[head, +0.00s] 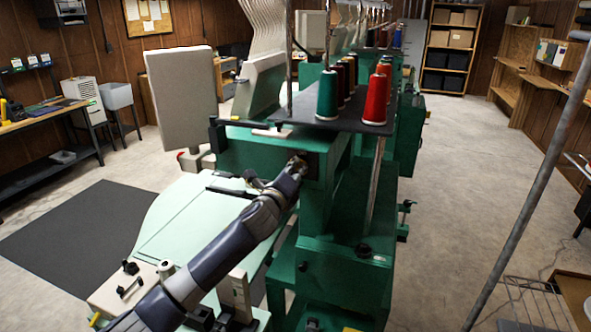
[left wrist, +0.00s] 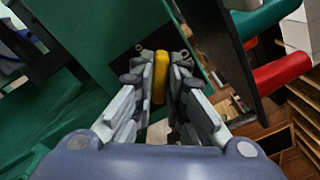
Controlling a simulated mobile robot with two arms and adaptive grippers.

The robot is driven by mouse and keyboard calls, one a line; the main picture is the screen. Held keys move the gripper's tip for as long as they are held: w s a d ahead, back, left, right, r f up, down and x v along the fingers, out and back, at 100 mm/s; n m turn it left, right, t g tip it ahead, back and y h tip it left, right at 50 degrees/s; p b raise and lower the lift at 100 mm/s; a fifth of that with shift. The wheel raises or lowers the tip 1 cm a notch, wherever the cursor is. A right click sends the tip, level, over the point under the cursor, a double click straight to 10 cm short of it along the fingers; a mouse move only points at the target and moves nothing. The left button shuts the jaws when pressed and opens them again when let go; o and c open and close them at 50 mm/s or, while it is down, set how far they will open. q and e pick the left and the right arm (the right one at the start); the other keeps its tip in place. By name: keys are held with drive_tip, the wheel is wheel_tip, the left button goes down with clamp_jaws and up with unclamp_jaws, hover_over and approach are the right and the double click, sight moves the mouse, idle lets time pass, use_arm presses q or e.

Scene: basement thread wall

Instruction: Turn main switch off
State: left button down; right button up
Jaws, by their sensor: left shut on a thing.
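A green embroidery machine (head: 345,250) stands in the middle of the head view. My left arm reaches up from the bottom left, and my left gripper (head: 298,165) is at a small dark plate (head: 312,165) on the machine's green end face. In the left wrist view, my left gripper (left wrist: 160,85) is shut on a yellow, upright piece (left wrist: 160,72), which appears to be the main switch's handle. The fingers touch it from both sides. In the head view the gripper mostly hides the switch, and its setting cannot be read. My right gripper is in neither view.
A dark shelf with thread cones, one green (head: 327,95) and one red (head: 376,99), juts out just above my left gripper. A grey pole (head: 535,190) crosses the right side. The concrete floor (head: 455,150) right of the machine is open.

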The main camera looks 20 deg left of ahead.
use_arm(q)
drive_tip(key=shift+a+f+n, duration=0.1)
drive_tip(key=shift+f+n, duration=0.05)
drive_tip(key=shift+n, duration=3.55)
drive_tip(key=c, duration=1.6)
unclamp_jaws()
drive_tip(key=shift+w+f, duration=0.1)
